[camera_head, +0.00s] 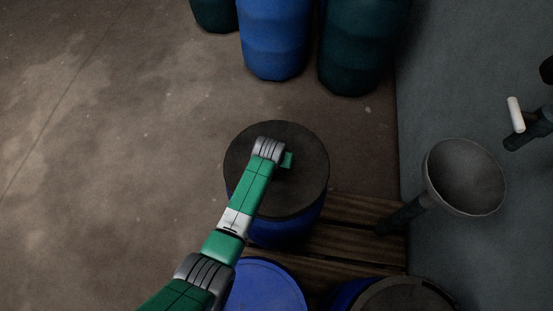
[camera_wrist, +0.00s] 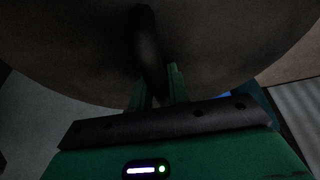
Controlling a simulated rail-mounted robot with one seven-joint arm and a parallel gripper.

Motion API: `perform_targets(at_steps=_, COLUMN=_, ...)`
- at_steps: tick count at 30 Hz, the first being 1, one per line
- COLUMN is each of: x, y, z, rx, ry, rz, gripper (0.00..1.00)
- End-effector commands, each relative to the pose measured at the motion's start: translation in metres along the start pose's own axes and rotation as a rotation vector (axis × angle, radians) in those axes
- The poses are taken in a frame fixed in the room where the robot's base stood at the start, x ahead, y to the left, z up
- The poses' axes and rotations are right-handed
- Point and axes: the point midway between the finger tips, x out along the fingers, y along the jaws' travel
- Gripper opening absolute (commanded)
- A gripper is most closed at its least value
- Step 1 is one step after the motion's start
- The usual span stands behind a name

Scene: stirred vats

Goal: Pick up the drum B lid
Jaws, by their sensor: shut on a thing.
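A dark round lid (camera_head: 304,192), the one at my gripper, covers the top of a blue drum (camera_head: 288,232) in the head view. No letter shows on it, so I cannot read which drum it is. In the wrist view the lid (camera_wrist: 225,45) fills the upper part, with a dark bar handle (camera_wrist: 148,45) across it. My gripper (camera_wrist: 156,88) is shut on this handle, one green finger on each side. In the head view my wrist hides the handle and most of the fingers. I cannot tell whether the lid rests on the rim or is slightly raised.
A blue-topped drum (camera_head: 266,287) and a dark-topped drum (camera_head: 410,297) stand in front, by wooden slats (camera_head: 345,240). A grey funnel (camera_head: 466,177) and a pipe with a white handle (camera_head: 515,114) are at right. Blue (camera_head: 274,40) and dark teal (camera_head: 362,45) barrels stand behind. The left floor is clear.

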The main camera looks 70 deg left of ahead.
Motion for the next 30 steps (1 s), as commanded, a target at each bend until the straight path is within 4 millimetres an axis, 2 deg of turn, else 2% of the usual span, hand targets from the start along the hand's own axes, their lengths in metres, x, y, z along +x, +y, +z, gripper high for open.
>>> perform_targets(at_steps=6, x=-0.031, y=0.001, z=-0.009, rx=0.001, ry=0.003, rz=0.001, gripper=0.0)
perform_targets(at_steps=11, x=-0.046, y=0.0, z=0.023, rx=0.001, ry=0.0, rz=0.001, gripper=0.0)
perform_targets(at_steps=21, x=-0.087, y=0.0, z=0.102, rx=0.002, ry=0.0, rz=0.0, gripper=0.0)
perform_targets(at_steps=24, x=-0.094, y=-0.001, z=0.117, rx=0.001, ry=0.0, rz=0.0, gripper=0.0)
perform_targets(at_steps=30, x=-0.102, y=-0.001, z=0.13, rx=0.0, ry=0.002, rz=0.0, gripper=0.0)
